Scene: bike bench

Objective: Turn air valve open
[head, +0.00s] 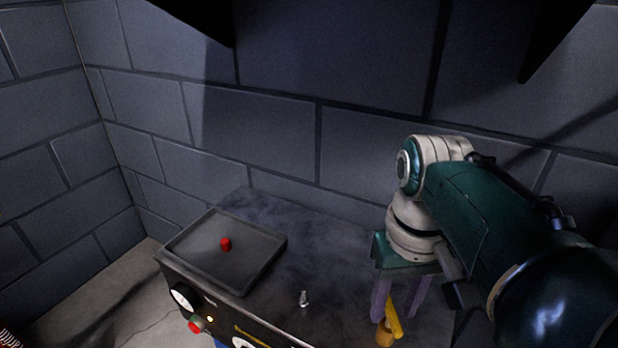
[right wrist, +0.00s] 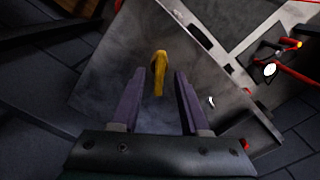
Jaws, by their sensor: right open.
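The air valve has a yellow lever handle (head: 394,319), which stands near the right side of the dark bench top in the head view, with a brass-yellow base below it. My right gripper (head: 399,300) points down over it, its two purple fingers apart and nothing clamped between them. In the right wrist view, the yellow handle (right wrist: 158,76) appears between the open finger tips of my right gripper (right wrist: 160,73). I cannot tell whether either finger touches it. My left gripper is not in view.
A shallow dark tray (head: 262,268) with a small red piece (head: 225,244) sits on the bench's left. A small metal fitting (head: 304,299) stands mid-bench. A round gauge (head: 183,297) and red knob (head: 195,326) are on the front. Block walls rise behind and left.

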